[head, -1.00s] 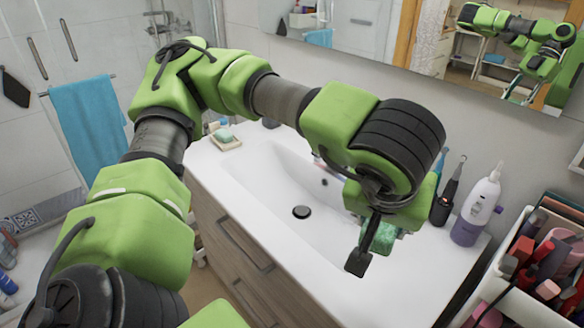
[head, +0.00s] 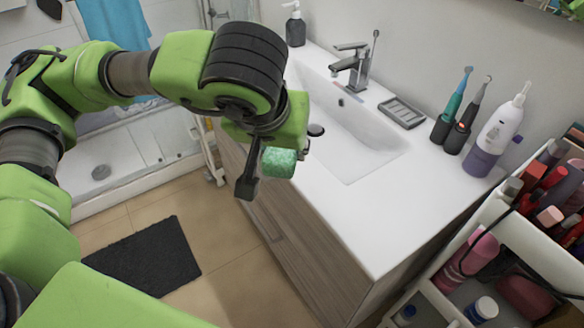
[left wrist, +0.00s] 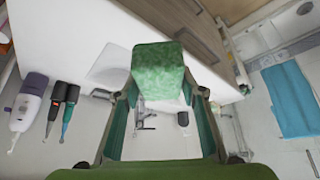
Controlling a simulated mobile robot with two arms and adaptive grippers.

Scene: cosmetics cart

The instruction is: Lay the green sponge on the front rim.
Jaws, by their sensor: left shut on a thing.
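My left gripper (head: 270,172) is shut on the green sponge (head: 279,162), a speckled block. In the head view the sponge shows beside the dark finger, in front of the cabinet front, near the white front rim (head: 313,190) of the sink. I cannot tell its exact height over the rim. In the left wrist view the sponge (left wrist: 158,70) sits between the two fingers of the left gripper (left wrist: 160,95), with the white counter behind it. My right gripper is not in view.
The basin (head: 365,150) lies right of the gripper. Behind it stand the tap (head: 355,65), an empty grey soap dish (head: 401,112), toothbrushes (head: 455,115) and a white and purple bottle (head: 495,135). A cosmetics cart (head: 500,235) is at right. The counter's near right part is clear.

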